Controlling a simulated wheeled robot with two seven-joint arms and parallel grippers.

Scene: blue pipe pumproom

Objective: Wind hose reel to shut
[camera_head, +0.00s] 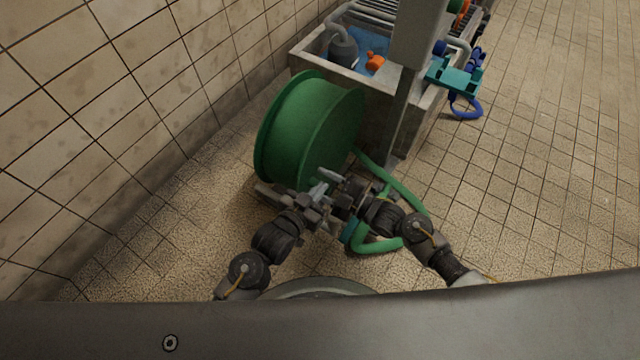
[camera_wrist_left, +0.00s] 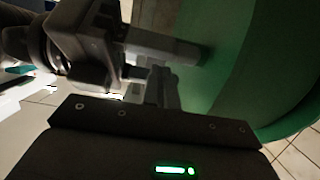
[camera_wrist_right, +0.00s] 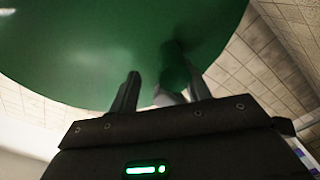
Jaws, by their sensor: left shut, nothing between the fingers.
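The green hose reel (camera_head: 292,130) stands upright on the floor in front of me, and its broad green side fills much of the left wrist view (camera_wrist_left: 245,75) and the right wrist view (camera_wrist_right: 120,40). My left gripper (camera_head: 318,192) is shut and empty close to the reel's near side; its fingers (camera_wrist_left: 164,88) are together. My right gripper (camera_head: 338,178) is beside it, with its fingers (camera_wrist_right: 160,88) apart. A short dark green stub (camera_wrist_right: 174,66) on the reel's face shows between and just beyond them. Whether they touch it I cannot tell.
A green hose (camera_head: 400,190) loops on the tiled floor to the right of the reel. A concrete trough (camera_head: 320,72) and a grey post (camera_head: 418,35) stand behind. A tiled wall (camera_head: 130,90) runs along the left. The floor at right is clear.

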